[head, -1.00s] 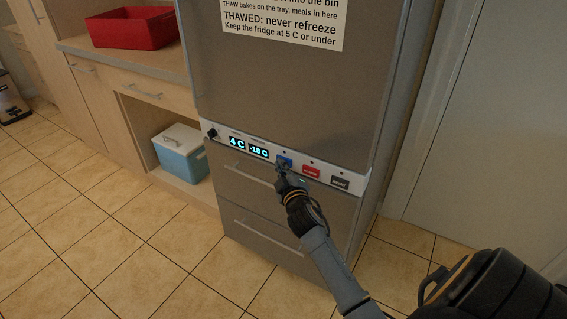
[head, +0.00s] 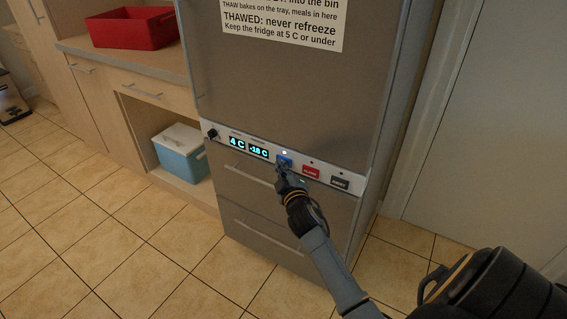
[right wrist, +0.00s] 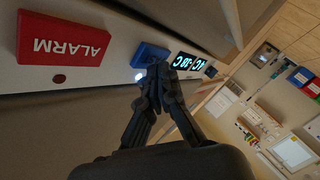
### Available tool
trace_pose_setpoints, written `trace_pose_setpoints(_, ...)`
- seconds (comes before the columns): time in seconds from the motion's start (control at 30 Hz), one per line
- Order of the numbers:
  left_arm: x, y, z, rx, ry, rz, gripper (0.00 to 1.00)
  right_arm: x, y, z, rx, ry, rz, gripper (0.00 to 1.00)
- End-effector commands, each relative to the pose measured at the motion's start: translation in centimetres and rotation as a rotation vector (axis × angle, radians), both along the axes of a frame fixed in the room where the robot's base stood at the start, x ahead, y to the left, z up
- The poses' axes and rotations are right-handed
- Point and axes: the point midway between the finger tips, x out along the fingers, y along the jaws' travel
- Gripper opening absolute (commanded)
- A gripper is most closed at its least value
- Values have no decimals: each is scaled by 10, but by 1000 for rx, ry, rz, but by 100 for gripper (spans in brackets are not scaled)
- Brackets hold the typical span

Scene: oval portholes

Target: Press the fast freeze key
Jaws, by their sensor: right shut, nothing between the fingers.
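The blue key (head: 286,160) is on the white control strip (head: 225,130) of the fridge, left of the red ALARM key; its label is not readable. It also shows in the right wrist view (right wrist: 150,51). A small lamp (head: 285,152) just above it glows white, also in the right wrist view (right wrist: 139,76). My right gripper (head: 282,169) is shut and empty, its fingertips at the blue key's edge; in the right wrist view the tips (right wrist: 158,72) overlap the key. I cannot tell whether they press it. My left gripper is not in view.
The red ALARM key (head: 311,172) and a dark key (head: 340,183) sit to the right, their lamps dark. Displays (head: 258,151) read 4 C and -18 C. A black knob (head: 212,134) is at the strip's left end. Drawer handles (head: 250,176) protrude below.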

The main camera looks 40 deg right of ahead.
Motion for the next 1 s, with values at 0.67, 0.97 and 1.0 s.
trace_pose_setpoints(0.67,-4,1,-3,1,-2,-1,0,-21,52,0,2,-1,1,0)
trace_pose_setpoints(0.97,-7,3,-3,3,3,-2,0,-23,56,0,-1,0,0,0)
trace_pose_setpoints(1.0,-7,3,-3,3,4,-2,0,-23,56,0,-1,0,0,0)
